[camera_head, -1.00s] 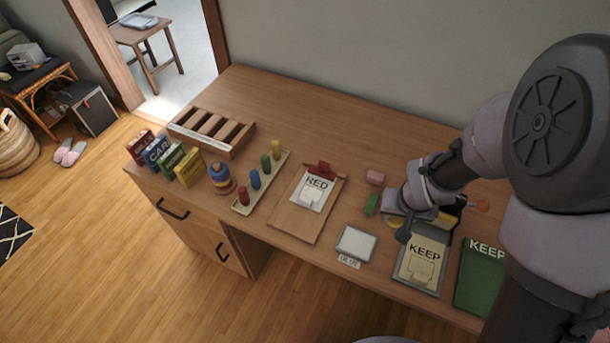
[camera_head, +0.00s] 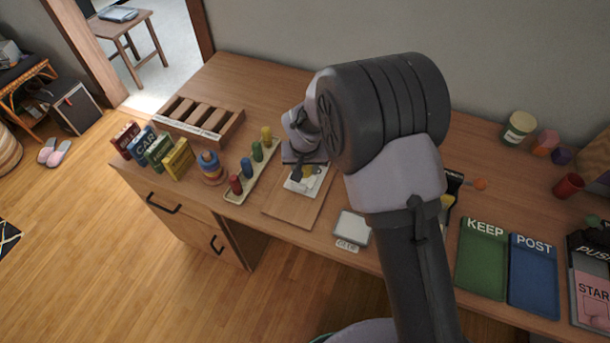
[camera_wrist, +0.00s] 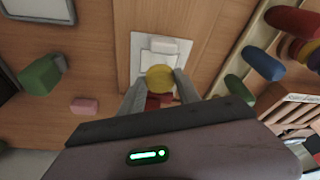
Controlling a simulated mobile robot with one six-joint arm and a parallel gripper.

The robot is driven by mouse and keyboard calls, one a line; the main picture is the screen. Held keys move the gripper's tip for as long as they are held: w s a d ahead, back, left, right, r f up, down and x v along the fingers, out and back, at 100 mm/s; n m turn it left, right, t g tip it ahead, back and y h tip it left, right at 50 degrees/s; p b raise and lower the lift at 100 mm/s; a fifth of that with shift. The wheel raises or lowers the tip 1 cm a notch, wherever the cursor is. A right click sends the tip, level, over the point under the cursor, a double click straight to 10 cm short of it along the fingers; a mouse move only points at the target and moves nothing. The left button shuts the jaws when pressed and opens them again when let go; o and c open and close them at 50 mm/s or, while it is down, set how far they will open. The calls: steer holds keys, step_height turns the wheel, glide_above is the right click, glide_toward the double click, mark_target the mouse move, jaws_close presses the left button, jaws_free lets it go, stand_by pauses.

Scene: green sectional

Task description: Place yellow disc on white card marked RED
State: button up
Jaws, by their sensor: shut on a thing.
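My gripper (camera_wrist: 160,86) is shut on the yellow disc (camera_wrist: 160,77), which shows between the two grey fingertips in the wrist view. The disc also shows as a small yellow spot (camera_head: 307,171) in the head view. The white card (camera_wrist: 140,52) lies on a wooden clipboard (camera_head: 283,206) under the gripper. The disc is in front of the card in the wrist view; I cannot tell whether it touches it. The card's lettering is hidden now. A pale square block (camera_wrist: 164,46) sits on the card.
A tray of colored pegs (camera_head: 235,194) stands left of the clipboard. A small white-topped pad (camera_head: 352,227) lies to its right. A green block (camera_wrist: 41,75) and a pink block (camera_wrist: 85,105) lie nearby. Green (camera_head: 480,265) and blue (camera_head: 533,278) trays are farther right.

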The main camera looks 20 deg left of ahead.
mark_target(305, 175)
steer(key=shift+f+b, duration=0.95)
steer(key=shift+f, duration=0.9)
steer(key=o, duration=1.3)
